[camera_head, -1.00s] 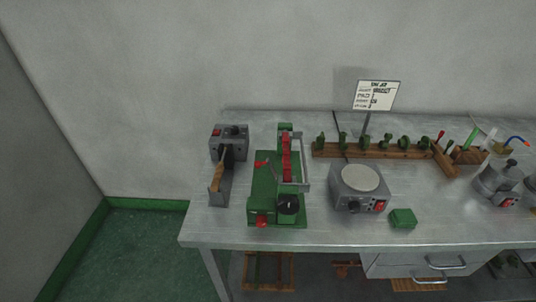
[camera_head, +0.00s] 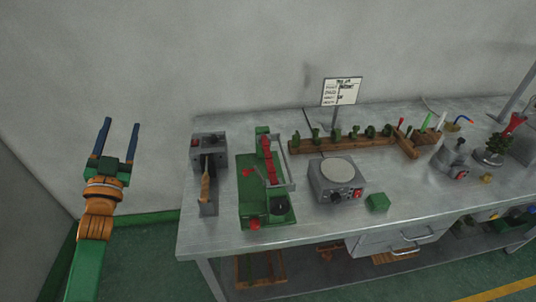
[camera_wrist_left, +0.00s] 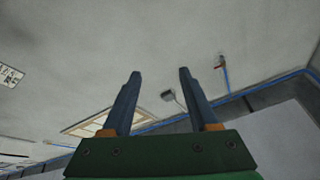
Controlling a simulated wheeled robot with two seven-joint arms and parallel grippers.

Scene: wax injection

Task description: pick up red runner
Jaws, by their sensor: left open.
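My left gripper (camera_head: 121,124) is raised at the left, in front of the wall and left of the workbench. It is open and empty. In the left wrist view its two blue fingers (camera_wrist_left: 160,74) are apart with nothing between them. On the bench stands a green machine (camera_head: 246,198) with a long red strip (camera_head: 269,165) along its upright part and a small red piece on its bed. I cannot tell which red part is the red runner. A thin red-tipped stick (camera_head: 401,122) and a larger red item (camera_head: 514,122) stand farther right. My right gripper is out of view.
A grey device (camera_head: 209,147) with a wooden-handled tool stands left of the green machine. A round-topped grey heater (camera_head: 336,178), a green block (camera_head: 377,202) and a wooden rack (camera_head: 350,142) stand to the right.

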